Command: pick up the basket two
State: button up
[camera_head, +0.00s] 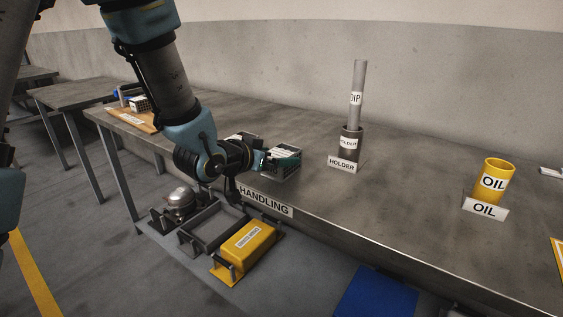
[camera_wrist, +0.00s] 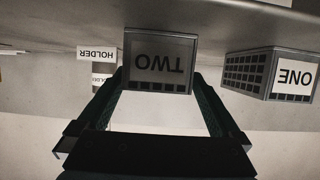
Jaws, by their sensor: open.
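Basket two (camera_wrist: 158,64) is a small grey basket with an upside-down TWO label in the wrist view. It sits centred at the tips of my open gripper (camera_wrist: 160,82), with one finger on each side. I cannot tell whether the fingers touch it. In the head view the basket (camera_head: 284,172) stands on the table near its front edge. My gripper (camera_head: 278,158) is at it there, reaching in from the left, and partly covers it.
Basket one (camera_wrist: 270,74) stands beside it; my arm partly hides it in the head view. A holder (camera_head: 350,147) with a tall grey dip tube (camera_head: 359,75) stands to the right. A yellow oil cup (camera_head: 494,181) is farther right. The table (camera_head: 420,200) between is clear.

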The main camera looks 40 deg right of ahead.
jog(key=p+x, duration=0.1)
jog(key=x, duration=0.4)
jog(key=shift+s+d+f, duration=0.1)
jog(key=shift+s+f, duration=0.05)
jog(key=shift+s, duration=0.05)
grip_shut()
dwell(0.6)
